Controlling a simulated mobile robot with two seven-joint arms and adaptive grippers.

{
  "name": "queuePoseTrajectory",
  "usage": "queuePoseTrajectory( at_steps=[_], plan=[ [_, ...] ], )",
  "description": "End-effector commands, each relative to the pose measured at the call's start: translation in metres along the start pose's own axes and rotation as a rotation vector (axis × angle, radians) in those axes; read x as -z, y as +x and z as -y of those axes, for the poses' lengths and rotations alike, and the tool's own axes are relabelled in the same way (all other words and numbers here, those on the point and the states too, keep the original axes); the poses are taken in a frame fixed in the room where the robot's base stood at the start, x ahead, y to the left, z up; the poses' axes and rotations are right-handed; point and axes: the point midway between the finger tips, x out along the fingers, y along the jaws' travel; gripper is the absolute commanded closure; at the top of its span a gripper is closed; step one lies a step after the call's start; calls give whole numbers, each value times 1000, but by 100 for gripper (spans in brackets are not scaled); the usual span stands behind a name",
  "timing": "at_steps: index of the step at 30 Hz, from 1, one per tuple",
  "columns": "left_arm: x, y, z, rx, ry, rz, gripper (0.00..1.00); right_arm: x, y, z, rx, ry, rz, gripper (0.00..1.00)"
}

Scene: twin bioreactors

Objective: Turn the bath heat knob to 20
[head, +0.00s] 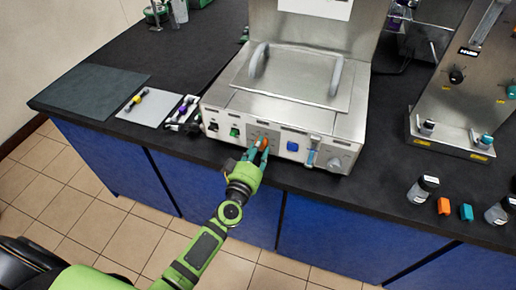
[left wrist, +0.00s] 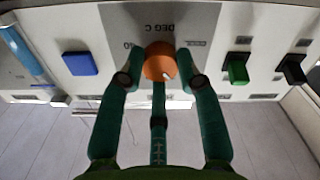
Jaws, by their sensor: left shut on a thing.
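The bath heat knob (left wrist: 158,62) is orange and round with a pale pointer mark. It sits on the front panel under a "DEG C" scale, which appears upside down in the left wrist view. The dial numbers are mostly hidden. My left gripper (left wrist: 160,75) is shut on the orange knob, with its green fingers on either side of it. In the head view the left gripper (head: 257,150) reaches the front of the steel water bath (head: 290,85), and a bit of orange shows between the fingers. The right gripper is not in view.
On the panel, a blue square button (left wrist: 79,64) and a blue-handled lever (left wrist: 25,52) are on one side of the knob. A green switch (left wrist: 236,68) and a black switch (left wrist: 291,68) are on the other. Bottles and coloured blocks stand on the counter at right.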

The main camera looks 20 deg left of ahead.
Motion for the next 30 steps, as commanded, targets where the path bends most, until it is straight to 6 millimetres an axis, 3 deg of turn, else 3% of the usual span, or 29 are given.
queuePoseTrajectory(
  at_steps=[15,30],
  plan=[
    [4,2,0,-1,-390,-11,98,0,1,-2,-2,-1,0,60],
    [5,2,0,-3,-509,-12,98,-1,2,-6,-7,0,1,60]
  ],
)
